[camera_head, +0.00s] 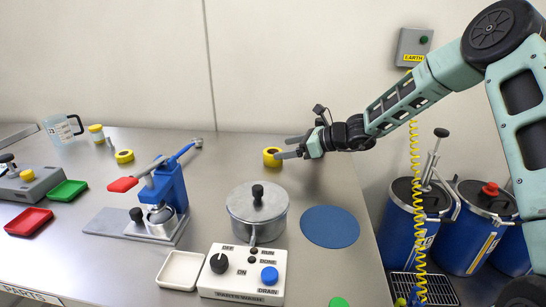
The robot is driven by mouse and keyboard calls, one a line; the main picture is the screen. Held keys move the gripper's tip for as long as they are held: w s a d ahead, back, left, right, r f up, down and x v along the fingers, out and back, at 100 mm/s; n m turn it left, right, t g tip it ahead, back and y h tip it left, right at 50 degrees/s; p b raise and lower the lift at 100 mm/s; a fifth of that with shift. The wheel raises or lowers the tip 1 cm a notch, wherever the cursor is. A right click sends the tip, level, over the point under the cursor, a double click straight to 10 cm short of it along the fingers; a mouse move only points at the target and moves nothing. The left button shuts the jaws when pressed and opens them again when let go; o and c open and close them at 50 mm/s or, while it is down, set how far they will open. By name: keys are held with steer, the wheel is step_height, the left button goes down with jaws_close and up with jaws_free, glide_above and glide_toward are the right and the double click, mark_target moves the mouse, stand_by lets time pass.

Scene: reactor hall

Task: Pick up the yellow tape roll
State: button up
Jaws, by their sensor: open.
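A yellow tape roll (270,158) with a dark centre lies at the back right of the steel bench. My gripper (284,148) reaches in from the right, just beside this roll. Its two fingers are apart and point left. The lower fingertip overlaps the right side of the roll in the picture; I cannot tell whether they touch. Nothing shows between the fingers. A second yellow ring-shaped roll (124,156) lies at the back left, far from my gripper.
A lidded metal pot (257,208), a blue round mat (330,227) and a control box (242,277) stand nearer. A blue lever press (171,190) stands left of the pot. Blue drums (412,222) stand beyond the bench's right edge. The bench around the right-hand roll is clear.

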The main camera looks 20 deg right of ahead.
mark_target(272, 151)
steer(key=shift+p+x, duration=0.45)
steer(key=shift+x, duration=2.45)
steer(key=shift+s+f, duration=0.1)
steer(key=shift+f, duration=0.05)
steer(key=c, duration=1.1)
